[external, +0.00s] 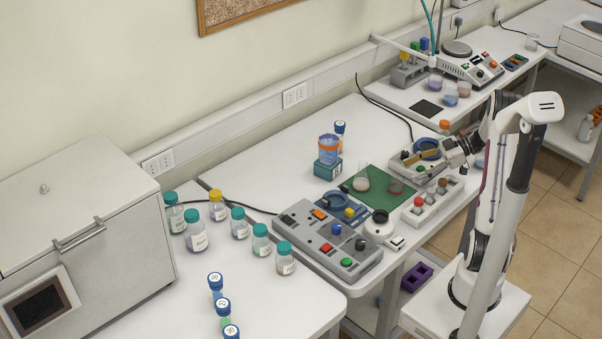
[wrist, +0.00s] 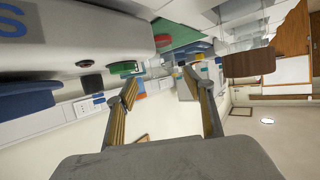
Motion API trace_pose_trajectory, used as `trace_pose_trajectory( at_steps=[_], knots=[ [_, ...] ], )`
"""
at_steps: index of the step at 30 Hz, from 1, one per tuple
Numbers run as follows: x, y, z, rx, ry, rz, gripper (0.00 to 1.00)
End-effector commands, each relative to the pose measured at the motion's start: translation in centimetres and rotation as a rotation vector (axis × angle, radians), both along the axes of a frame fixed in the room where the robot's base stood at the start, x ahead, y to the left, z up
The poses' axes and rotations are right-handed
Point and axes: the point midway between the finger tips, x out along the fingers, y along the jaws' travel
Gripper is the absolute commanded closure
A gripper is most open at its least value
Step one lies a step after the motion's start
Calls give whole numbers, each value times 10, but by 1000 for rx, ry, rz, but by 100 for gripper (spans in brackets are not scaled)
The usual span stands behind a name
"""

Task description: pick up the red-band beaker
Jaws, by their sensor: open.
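A beaker with an orange-red band (external: 328,146) and blue contents stands on a teal block (external: 327,169) near the wall side of the middle table. It is the only beaker where I can make out such a band. My gripper (external: 408,160) is to its right, low over a grey device, and apart from the beaker. In the wrist view, my gripper (wrist: 160,83) has its two yellow-padded fingers spread with nothing between them.
A grey control panel (external: 328,240) and a rack of bottles (external: 432,203) lie in front. A blue-capped vial (external: 340,133) stands close behind the banded beaker. White table left of the block is clear.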

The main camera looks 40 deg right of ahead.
Motion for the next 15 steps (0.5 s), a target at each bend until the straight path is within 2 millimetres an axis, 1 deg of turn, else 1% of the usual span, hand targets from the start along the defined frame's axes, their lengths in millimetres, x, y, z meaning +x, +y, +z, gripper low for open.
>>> trace_pose_trajectory(
  at_steps=[9, 15],
  knots=[
    [13, 30, -7, 1, 1, 3, 48],
    [21, 41, -12, 0, 0, 1, 48]
  ],
)
